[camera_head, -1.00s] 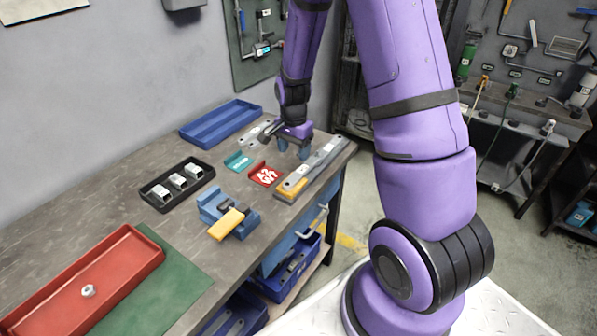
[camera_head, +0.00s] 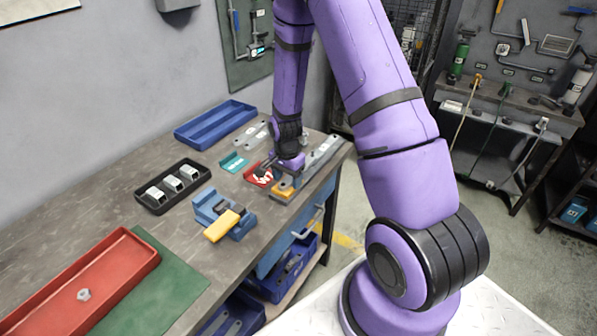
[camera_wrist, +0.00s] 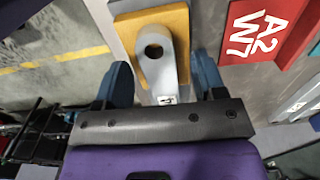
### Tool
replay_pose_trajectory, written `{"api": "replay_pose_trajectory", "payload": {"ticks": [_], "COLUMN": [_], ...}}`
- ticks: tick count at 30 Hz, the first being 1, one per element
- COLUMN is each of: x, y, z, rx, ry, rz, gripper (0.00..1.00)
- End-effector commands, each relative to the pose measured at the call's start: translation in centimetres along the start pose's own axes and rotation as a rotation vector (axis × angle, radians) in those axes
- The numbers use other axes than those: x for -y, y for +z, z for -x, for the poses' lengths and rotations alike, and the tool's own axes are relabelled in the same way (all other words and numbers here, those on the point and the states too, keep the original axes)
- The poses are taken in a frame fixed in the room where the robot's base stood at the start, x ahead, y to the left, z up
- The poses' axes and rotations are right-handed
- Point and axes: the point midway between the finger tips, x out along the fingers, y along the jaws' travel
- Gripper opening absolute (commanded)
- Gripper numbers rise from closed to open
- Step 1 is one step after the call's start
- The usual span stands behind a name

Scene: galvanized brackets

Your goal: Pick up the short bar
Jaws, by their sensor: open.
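A grey metal bar with a round hole near its rounded end (camera_wrist: 160,68) lies over a yellow block (camera_wrist: 125,28) in the wrist view. The same bar (camera_head: 325,150) runs along the bench's right edge in the head view, partly hidden by my arm. My gripper (camera_wrist: 163,82) is open, with one blue finger on each side of the bar; I cannot tell if they touch it. In the head view my gripper (camera_head: 283,176) is low over the bar's near end. The bar's full length is hidden. Other grey bars (camera_head: 246,138) lie near the back.
A red bracket marked A2 W7 (camera_wrist: 262,30) lies close beside the bar. A teal bracket (camera_head: 233,162), a blue fixture with a yellow block (camera_head: 222,222), a black tray (camera_head: 148,204), a blue tray (camera_head: 190,136) and a red tray (camera_head: 130,262) stand on the bench.

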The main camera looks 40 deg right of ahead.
Motion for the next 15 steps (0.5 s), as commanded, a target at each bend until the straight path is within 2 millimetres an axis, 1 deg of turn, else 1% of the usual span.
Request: {"api": "replay_pose_trajectory", "payload": {"ticks": [6,7,8,9,11,12,14,15], "x": [0.01,0.00,0.00,0.00,0.00,0.00,0.00,0.00], "y": [-0.01,-0.01,-0.01,-0.01,-0.01,0.00,0.00,-0.01], "z": [-0.07,-0.07,-0.07,-0.06,-0.06,-0.06,-0.05,-0.05], "rx": [0.000,0.000,0.000,0.000,0.000,0.000,0.000,0.000], "ry": [0.000,0.000,0.000,0.000,0.000,0.000,0.000,0.000], "rz": [0.000,0.000,0.000,0.000,0.000,0.000,0.000,0.000], "gripper": [0.64,0.62,0.55,0.45,0.32,0.22,0.09,0.04]}}
